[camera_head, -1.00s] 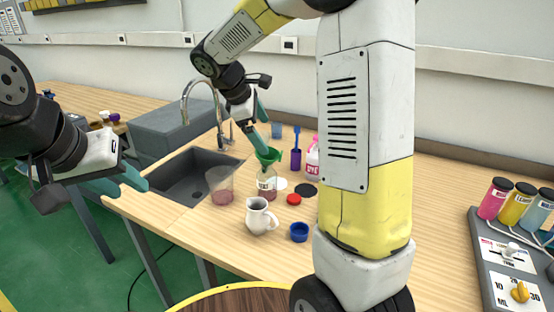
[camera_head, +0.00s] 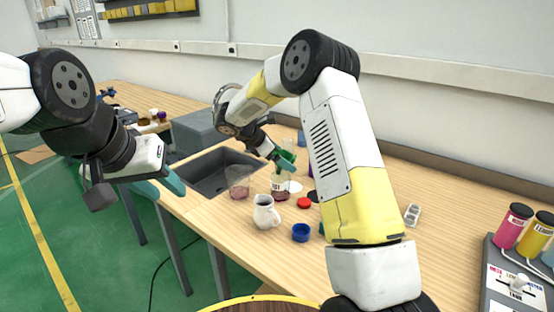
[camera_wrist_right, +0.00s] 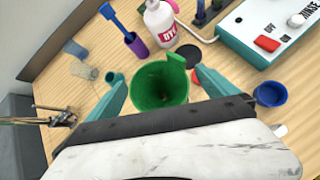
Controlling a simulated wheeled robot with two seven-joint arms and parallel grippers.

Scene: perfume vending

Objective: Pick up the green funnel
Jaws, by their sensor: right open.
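The green funnel (camera_head: 288,157) sits above the labelled glass bottle (camera_head: 280,189) on the wooden table; whether it rests in the neck is hard to tell. In the right wrist view I look down into the funnel's wide green mouth (camera_wrist_right: 158,90), with its tab pointing up and right. My right gripper (camera_wrist_right: 157,76) is open, one teal finger on each side of the funnel. In the head view my right gripper (camera_head: 279,154) is small and partly merges with the funnel. My left gripper (camera_head: 165,185) appears open and empty, in front of the table's left part.
A sink (camera_head: 213,176) lies behind to the left. The wrist view shows a dye bottle (camera_wrist_right: 160,24) and a purple cup (camera_wrist_right: 137,46) beyond the funnel.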

